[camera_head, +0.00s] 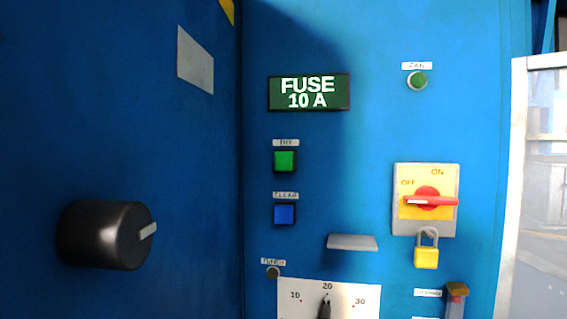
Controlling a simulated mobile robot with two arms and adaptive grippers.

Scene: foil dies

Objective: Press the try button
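The try button (285,161) is a green square push button in a dark frame on the blue panel, under a small white label that reads TRY. It sits below the dark display (309,92) that reads FUSE 10 A, and above a blue square button (284,214) labelled CLEAR. Nothing touches or covers the try button. Neither of my grippers is in view.
A black knob (104,235) sticks out from the blue wall at left. A red and yellow rotary switch (428,201) with a yellow padlock (426,256) is at right. A grey ledge (352,242) and a dial plate (345,296) are below. A green round light (417,80) is upper right.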

